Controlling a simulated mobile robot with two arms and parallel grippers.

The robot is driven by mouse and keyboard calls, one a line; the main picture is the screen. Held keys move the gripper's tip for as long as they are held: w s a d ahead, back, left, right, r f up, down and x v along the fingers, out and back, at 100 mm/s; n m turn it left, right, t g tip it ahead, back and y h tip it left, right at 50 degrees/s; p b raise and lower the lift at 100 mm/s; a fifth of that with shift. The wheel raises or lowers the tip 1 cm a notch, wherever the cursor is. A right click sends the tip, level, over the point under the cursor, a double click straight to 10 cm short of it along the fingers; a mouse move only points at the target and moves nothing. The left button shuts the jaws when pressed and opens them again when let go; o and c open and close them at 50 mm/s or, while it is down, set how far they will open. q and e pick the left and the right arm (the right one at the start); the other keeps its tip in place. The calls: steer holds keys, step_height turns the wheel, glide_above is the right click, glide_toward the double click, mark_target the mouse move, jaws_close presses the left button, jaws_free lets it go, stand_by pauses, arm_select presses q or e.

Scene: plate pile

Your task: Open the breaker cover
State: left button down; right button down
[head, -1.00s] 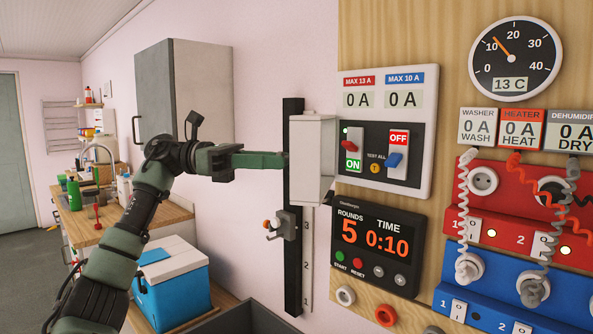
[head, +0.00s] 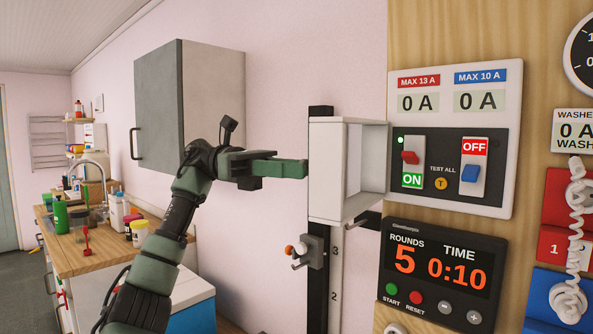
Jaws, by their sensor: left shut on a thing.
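The breaker panel (head: 510,130) is on the wooden board at right, with its red switch (head: 410,158) and blue switch (head: 470,174) uncovered. The breaker cover (head: 368,202) is a pale hollow box standing out from the panel's left side, swung open, its hollow side facing right. My left gripper (head: 305,168) reaches in from the left and is shut at the cover's outer left face. The part it grips is hidden or too small to make out. My right gripper is not in view.
A black vertical rail (head: 318,270) with a knobbed clamp (head: 310,251) stands below the cover. A timer (head: 440,272) hangs under the panel. A grey wall cabinet (head: 190,100) is behind my left arm. The wall between cabinet and rail is bare.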

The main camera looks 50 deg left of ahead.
arm_select(q)
steer(key=shift+d, duration=0.1)
steer(key=c, duration=1.2)
jaws_free()
steer(key=shift+c, duration=0.2)
steer(key=p+v, duration=0.2)
steer(key=v, duration=0.5)
steer(key=shift+a, duration=0.4)
steer(key=shift+s, duration=0.1)
